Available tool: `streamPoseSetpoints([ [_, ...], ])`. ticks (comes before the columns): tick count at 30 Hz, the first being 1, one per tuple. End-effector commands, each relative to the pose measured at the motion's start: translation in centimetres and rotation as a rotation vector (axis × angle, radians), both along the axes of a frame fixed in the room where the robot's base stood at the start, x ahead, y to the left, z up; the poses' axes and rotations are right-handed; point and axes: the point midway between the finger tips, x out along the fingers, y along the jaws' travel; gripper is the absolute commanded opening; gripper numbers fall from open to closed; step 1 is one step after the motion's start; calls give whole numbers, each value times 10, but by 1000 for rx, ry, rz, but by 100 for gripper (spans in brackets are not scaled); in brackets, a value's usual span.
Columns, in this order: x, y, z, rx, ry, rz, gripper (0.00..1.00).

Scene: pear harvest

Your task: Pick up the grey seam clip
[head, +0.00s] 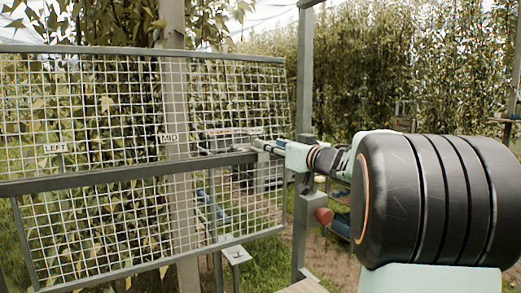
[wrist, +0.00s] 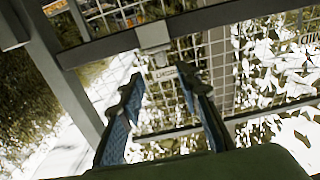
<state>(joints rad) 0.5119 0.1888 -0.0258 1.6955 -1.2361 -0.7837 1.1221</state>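A light grey block that looks like the seam clip (wrist: 153,37) sits on the dark rail of the mesh panel in the wrist view. A small label (wrist: 165,73) shows just below it, its text too blurred to read surely. My gripper (wrist: 158,77) is open, with its two blue-padded fingers apart and nothing seen between them but mesh and label. The block lies just beyond the fingertips, roughly centred on the gap. In the head view my gripper (head: 268,148) reaches the right end of the rail, and its fingers are too small there to make out clearly.
The wire mesh panel (head: 110,211) bears a LEFT label (head: 58,148) and a MID label (head: 169,138). A grey upright post (head: 304,85) stands right of the panel, close to my arm. A small grey plate on a stand (head: 236,255) is below. Leafy trees fill the background.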

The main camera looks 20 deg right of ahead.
Motion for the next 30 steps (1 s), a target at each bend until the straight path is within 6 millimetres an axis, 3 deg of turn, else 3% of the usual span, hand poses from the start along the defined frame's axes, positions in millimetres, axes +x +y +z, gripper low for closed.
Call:
streamPoseSetpoints([
  [3,20,5,-1,0,1,3,31],
  [11,41,9,-2,-1,0,1,31],
  [19,78,18,-3,-2,-1,2,31],
  [30,86,20,-4,-2,-1,0,28],
])
